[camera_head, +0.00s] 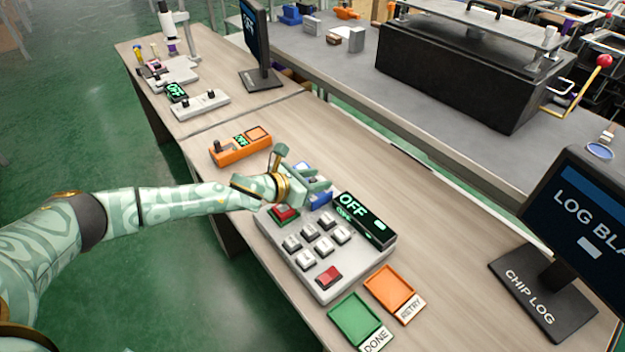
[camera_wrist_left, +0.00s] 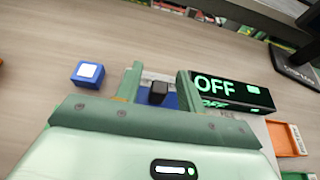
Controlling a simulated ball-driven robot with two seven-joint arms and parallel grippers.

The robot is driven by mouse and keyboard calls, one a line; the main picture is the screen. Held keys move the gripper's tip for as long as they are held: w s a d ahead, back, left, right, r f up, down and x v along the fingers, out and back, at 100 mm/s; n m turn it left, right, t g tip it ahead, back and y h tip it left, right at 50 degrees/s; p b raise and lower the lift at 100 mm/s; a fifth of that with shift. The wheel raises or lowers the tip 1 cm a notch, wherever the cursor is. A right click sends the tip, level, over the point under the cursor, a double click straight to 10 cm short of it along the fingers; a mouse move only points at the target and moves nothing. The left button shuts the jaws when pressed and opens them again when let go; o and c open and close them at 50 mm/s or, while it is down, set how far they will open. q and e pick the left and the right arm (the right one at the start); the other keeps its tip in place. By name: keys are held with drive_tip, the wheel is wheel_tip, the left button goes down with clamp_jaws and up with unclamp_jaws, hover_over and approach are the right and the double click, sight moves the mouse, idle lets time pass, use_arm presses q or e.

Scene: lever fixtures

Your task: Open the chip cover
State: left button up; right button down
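My left gripper (camera_head: 313,186) is over the far end of the grey keypad device (camera_head: 318,250), beside its black display (camera_head: 364,217) reading OFF. In the left wrist view the two green fingers of the gripper (camera_wrist_left: 158,82) stand apart. The blue part (camera_head: 322,198) is mostly hidden by the gripper in the head view. Its hinge and whether it is shut cannot be seen. My right gripper is not in view.
A small blue block with a white top (camera_wrist_left: 88,73) lies left of the fingers. An orange device (camera_head: 240,145) stands behind. Green DONE (camera_head: 355,318) and orange RETRY (camera_head: 391,287) trays lie in front. A CHIP LOG monitor (camera_head: 545,292) stands at right.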

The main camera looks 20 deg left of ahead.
use_arm(q)
drive_tip(key=shift+s, duration=0.1)
drive_tip(key=shift+s+a+r, duration=0.15)
drive_tip(key=shift+s, duration=0.05)
drive_tip(key=p+v, duration=0.3)
drive_tip(key=v, duration=1.2)
drive_tip(key=shift+s+a+p, duration=0.2)
drive_tip(key=shift+a+p, duration=0.05)
drive_tip(key=shift+p, duration=0.05)
